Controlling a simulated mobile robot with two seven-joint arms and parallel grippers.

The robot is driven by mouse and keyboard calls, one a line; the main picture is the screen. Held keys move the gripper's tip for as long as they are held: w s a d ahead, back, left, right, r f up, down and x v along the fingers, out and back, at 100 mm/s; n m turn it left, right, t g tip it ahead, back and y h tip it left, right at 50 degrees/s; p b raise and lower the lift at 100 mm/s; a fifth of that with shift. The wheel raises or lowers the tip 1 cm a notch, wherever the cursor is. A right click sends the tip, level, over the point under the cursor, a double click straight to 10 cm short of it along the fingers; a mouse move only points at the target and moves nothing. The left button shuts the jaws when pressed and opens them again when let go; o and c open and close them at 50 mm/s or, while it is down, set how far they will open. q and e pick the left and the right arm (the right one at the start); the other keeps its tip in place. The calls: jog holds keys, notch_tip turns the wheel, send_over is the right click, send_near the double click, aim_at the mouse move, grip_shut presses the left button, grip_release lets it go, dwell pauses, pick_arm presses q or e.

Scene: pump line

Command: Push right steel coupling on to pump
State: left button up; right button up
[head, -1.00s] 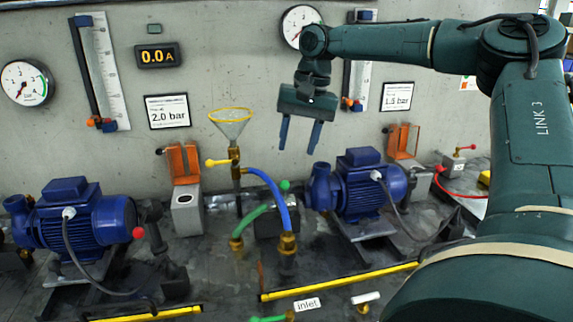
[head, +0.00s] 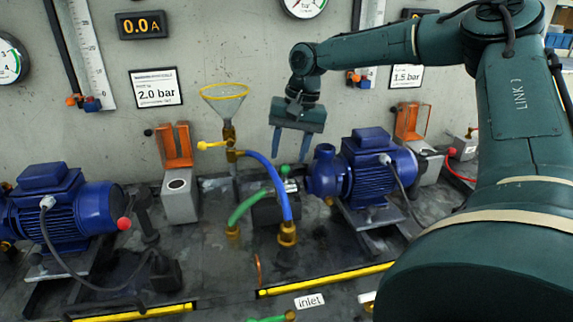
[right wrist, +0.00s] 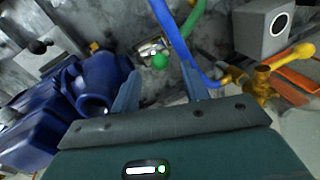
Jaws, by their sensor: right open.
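The right blue pump (head: 372,170) stands on the bench, its round blue casing facing left. A small shiny steel piece, which looks like the right steel coupling (head: 290,186), sits just left of that casing; a green knob (head: 285,170) is by it. Whether it touches the pump is unclear. In the right wrist view the steel piece (right wrist: 152,47) shows beyond the fingertips, with the green knob (right wrist: 160,62) in front. My right gripper (head: 291,158) is open and empty, pointing down above the coupling; its fingers also show in the right wrist view (right wrist: 158,74). My left gripper is out of view.
A blue hose (head: 273,182) and a green hose (head: 245,208) curve close to the coupling's left. A funnel (head: 225,100) on a brass valve stands behind them. Another blue pump (head: 75,215) is at left. A yellow strip (head: 325,280) runs along the front.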

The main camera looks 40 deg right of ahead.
aim_at(286, 165)
jog(key=shift+w+a+f, duration=0.1)
jog(key=shift+a+f, duration=0.05)
jog(key=shift+f, duration=0.75)
jog(key=shift+w+a+f, duration=0.1)
jog(key=shift+f, duration=0.8)
jog(key=shift+c, duration=0.6)
grip_shut()
jog(key=shift+r, duration=0.1)
